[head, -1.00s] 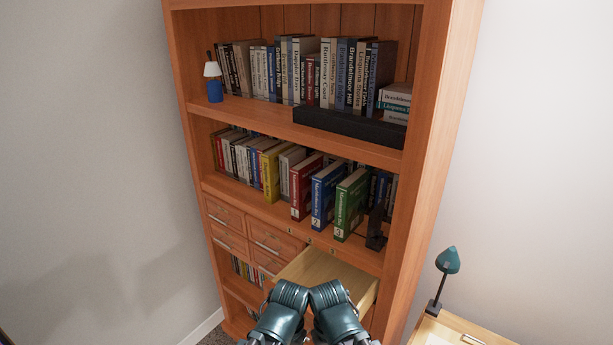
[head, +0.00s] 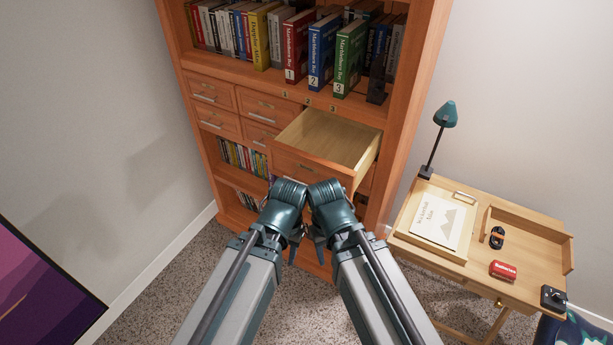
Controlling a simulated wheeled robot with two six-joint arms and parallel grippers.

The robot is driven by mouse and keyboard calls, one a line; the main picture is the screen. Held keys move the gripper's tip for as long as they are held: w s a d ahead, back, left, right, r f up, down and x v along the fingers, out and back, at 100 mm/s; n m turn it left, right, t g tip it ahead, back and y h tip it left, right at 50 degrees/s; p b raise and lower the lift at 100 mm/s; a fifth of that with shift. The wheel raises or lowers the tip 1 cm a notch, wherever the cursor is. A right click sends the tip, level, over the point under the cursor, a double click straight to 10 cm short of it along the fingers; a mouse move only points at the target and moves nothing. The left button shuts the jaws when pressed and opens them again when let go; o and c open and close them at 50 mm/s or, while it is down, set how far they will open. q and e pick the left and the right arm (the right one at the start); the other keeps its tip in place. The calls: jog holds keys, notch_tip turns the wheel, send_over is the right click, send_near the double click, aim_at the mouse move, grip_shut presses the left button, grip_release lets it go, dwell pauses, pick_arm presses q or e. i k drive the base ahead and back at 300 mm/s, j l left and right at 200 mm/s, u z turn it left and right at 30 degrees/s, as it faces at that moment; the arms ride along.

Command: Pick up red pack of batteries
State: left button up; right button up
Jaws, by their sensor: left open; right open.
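The red pack of batteries (head: 503,270) lies on the small wooden desk (head: 470,267) at the right, near the desk's front edge. My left gripper (head: 293,250) and my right gripper (head: 318,245) hang close together in front of the bookcase, partly hidden by my own wrists. Both are open and appear empty. Both are well to the left of the pack and apart from it.
A book (head: 440,222), a dark oval object (head: 497,238) and a small black device (head: 553,298) are on the desk. A teal lamp (head: 445,114) stands at its back left. An empty drawer (head: 325,138) sticks out of the bookcase (head: 408,110).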

aim_at(501, 270)
jog(key=k+j+z, duration=0.1)
jog(key=k+z, duration=0.15)
jog(key=z, duration=0.25)
jog(key=k+z, duration=0.3)
jog(key=z, duration=0.2)
jog(key=k+l+z, duration=0.15)
jog(key=z, duration=0.35)
jog(key=k+l, duration=0.05)
jog(key=k, duration=0.05)
